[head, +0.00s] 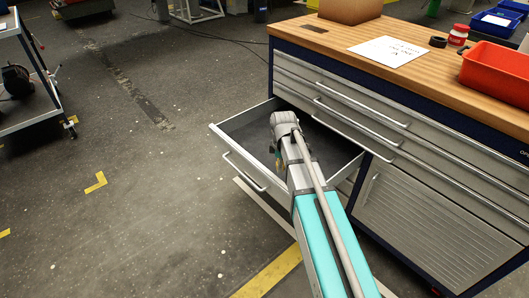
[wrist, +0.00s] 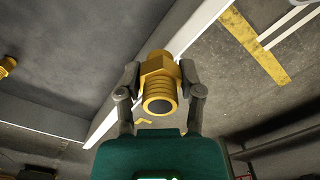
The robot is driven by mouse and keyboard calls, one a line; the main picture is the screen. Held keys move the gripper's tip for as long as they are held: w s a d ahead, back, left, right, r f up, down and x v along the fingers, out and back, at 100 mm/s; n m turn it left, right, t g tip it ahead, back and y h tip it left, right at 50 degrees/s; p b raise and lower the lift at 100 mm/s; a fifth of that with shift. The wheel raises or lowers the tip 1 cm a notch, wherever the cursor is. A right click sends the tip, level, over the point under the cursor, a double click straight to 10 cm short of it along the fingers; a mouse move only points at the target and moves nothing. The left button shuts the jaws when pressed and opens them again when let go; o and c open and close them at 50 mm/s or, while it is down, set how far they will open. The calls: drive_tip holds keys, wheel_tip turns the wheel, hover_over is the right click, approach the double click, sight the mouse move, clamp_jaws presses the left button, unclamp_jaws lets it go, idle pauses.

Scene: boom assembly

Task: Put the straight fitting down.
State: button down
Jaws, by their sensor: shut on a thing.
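The straight fitting (wrist: 158,66) is brass, with a hex middle and a threaded, hollow end facing the wrist camera. My gripper (wrist: 159,76) is shut on it, one finger on each side of the hex. In the head view my arm reaches over the open drawer (head: 237,152) of the workbench, and its links mostly hide the gripper and the fitting. In the wrist view the drawer's pale edge runs diagonally behind the fitting. How high the fitting is held I cannot tell. Another brass piece (wrist: 7,66) shows at the left edge of the wrist view.
The wooden bench top (head: 340,42) holds a sheet of paper (head: 388,51), a brown box (head: 350,9), a red bin (head: 497,78) and a red jar (head: 458,36). A cart (head: 42,92) stands at the left. The floor between is clear.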

drive_tip(key=shift+r, duration=0.1)
wheel_tip(320, 180, up, 21)
drive_tip(key=p, duration=2.1)
drive_tip(key=shift+s, duration=0.1)
